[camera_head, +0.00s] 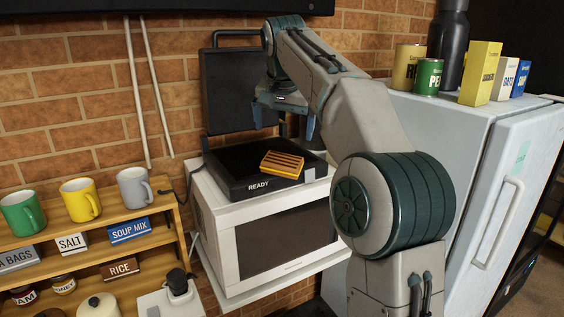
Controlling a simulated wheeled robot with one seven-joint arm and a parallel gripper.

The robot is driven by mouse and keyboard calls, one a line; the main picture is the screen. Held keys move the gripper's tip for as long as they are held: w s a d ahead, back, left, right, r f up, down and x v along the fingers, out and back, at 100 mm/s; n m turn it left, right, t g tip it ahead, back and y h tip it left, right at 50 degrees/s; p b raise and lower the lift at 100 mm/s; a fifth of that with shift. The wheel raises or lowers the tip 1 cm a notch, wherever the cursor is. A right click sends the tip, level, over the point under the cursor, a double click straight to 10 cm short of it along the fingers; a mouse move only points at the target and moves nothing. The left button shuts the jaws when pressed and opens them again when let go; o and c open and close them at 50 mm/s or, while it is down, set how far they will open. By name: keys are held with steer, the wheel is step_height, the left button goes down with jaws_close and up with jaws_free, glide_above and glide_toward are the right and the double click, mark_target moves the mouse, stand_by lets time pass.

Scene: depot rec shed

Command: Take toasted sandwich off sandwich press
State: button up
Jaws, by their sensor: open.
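The sandwich press (222,171) is black with a "READY" label on its front and stands on a white microwave. Its lid (226,92) is raised against the brick wall. The toasted sandwich (282,164), golden with brown grill stripes, lies on the front right part of the lower plate. My gripper (283,127) is open and empty, pointing down above the back of the plate, behind and above the sandwich and apart from it. My arm comes in from the right and hides the right side of the press.
The microwave (222,235) sits on a white shelf. A wooden rack at left holds green (22,212), yellow (80,199) and grey (134,187) mugs. A white fridge (470,150) at right carries cans, boxes and a dark bottle. A cord hangs left of the press.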

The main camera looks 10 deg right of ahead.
mark_target(283, 160)
steer(key=x, duration=1.2)
steer(key=shift+w+f, duration=0.1)
steer(key=shift+f, duration=0.1)
steer(key=c, duration=0.5)
